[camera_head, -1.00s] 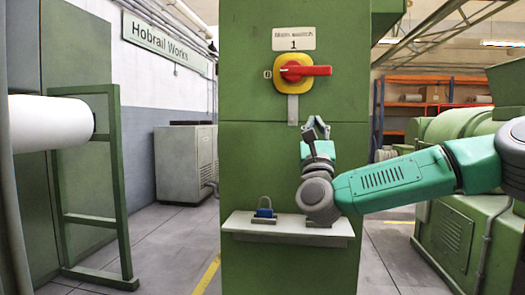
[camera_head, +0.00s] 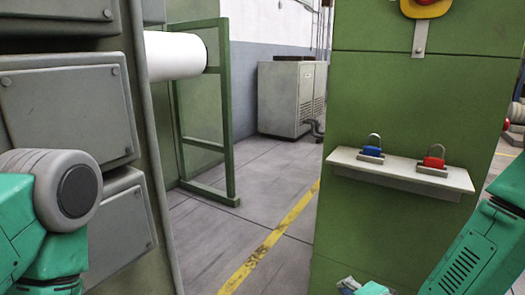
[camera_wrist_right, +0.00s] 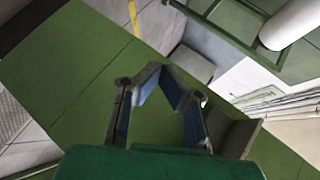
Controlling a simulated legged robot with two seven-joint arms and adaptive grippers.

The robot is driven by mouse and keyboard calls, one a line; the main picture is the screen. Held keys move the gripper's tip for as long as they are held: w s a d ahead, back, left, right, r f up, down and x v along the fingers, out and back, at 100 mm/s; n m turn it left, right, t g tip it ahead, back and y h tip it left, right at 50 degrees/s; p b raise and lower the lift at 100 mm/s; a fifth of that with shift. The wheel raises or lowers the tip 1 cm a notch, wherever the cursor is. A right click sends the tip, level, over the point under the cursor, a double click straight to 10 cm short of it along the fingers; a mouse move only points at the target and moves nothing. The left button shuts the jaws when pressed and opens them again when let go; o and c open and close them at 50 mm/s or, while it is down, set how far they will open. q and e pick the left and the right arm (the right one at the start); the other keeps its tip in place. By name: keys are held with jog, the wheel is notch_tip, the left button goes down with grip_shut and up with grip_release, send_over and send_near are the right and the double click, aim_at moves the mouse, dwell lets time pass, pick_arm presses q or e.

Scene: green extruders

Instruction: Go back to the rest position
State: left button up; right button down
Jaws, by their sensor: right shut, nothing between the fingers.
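My right gripper (camera_head: 362,288) shows only as a small piece at the bottom edge of the head view, low in front of the green cabinet. Its fingers (camera_wrist_right: 160,72) show in the right wrist view, shut with nothing held, the cabinet face behind them. The right forearm is at the lower right of the head view. My left arm (camera_head: 45,215) is at the left edge of the head view, and its gripper is out of the picture.
A shelf (camera_head: 345,157) on the cabinet (camera_head: 375,100) carries a blue padlock (camera_head: 372,151) and a red padlock (camera_head: 433,162). The yellow-and-red switch (camera_head: 427,8) is cut off at the top. Grey boxes (camera_head: 70,122) stand near my left arm. Floor (camera_head: 240,225) is clear between.

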jog(key=s+d+f+n+g+h, duration=0.1)
jog(key=s+d+f+n+g, duration=0.2)
jog(key=s+f, duration=0.4)
jog(key=s+f+n+g, duration=0.3)
jog(key=s+f+n, duration=0.15)
jog(key=s, duration=0.55)
jog(key=s+d+f+n+g+h, duration=0.1)
jog(key=s+d+f+n+g, duration=0.1)
jog(key=s, duration=0.5)
jog(key=s+d+f+n+g+h, duration=0.1)
jog(key=s+d+f+n+g, duration=0.1)
jog(key=s, duration=0.5)
jog(key=shift+s+d+n+g+h, duration=0.25)
jog(key=shift+d+n+g, duration=0.35)
jog(key=shift+d, duration=0.55)
